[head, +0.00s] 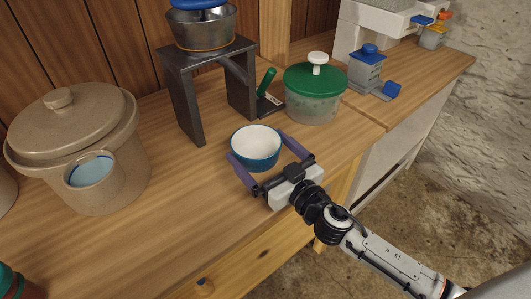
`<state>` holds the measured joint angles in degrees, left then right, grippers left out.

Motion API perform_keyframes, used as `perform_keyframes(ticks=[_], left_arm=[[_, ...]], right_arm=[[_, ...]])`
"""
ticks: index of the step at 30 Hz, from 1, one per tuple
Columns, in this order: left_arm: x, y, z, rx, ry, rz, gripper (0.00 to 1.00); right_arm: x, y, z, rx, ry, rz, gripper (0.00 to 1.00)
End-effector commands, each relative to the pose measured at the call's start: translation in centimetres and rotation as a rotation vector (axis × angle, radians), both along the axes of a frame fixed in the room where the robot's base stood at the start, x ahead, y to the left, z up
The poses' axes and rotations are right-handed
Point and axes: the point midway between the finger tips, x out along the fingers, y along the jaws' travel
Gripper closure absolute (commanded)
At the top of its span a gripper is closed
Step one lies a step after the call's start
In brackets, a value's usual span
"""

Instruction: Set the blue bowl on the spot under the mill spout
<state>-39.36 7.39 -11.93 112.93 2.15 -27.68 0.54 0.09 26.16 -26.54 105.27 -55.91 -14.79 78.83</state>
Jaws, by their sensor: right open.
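The blue bowl (256,162), pale inside, stands upright on the wooden counter in front of the dark stand. My right gripper (258,147) is open, with its purple fingers on the left and right sides of the bowl. I cannot tell whether they touch it. The mill appears to be the dark stand (186,105) with a metal pan (203,30) and a blue top, and a short grey spout (234,68) slanting down beneath it. No marked spot shows clearly on the counter under the spout. My left gripper is not in view.
A green-lidded pot (316,97) stands right of the stand, with a green-handled tool (266,88) between them. A large beige crock (75,135) and a mug (92,180) are at left. The counter (190,190) between mug and bowl is clear.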

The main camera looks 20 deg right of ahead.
Motion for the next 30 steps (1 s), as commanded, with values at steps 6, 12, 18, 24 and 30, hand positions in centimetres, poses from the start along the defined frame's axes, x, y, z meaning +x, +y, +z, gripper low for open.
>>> perform_keyframes(ticks=[6,12,18,24,30], left_arm=[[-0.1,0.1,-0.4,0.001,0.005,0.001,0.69],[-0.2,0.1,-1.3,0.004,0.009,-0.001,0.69],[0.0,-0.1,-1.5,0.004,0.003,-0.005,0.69],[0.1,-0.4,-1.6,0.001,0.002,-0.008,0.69],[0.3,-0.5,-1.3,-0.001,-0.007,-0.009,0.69]], right_arm=[[-1.9,-0.5,-0.1,0.001,0.003,0.0,0.0],[-5.7,-1.6,-0.2,0.002,0.004,0.001,0.0],[-9.1,-2.5,0.0,0.001,0.001,0.0,0.0],[-11.0,-3.1,0.1,0.001,-0.001,0.0,0.0],[-11.6,-3.3,0.3,0.001,-0.002,0.0,0.0]])
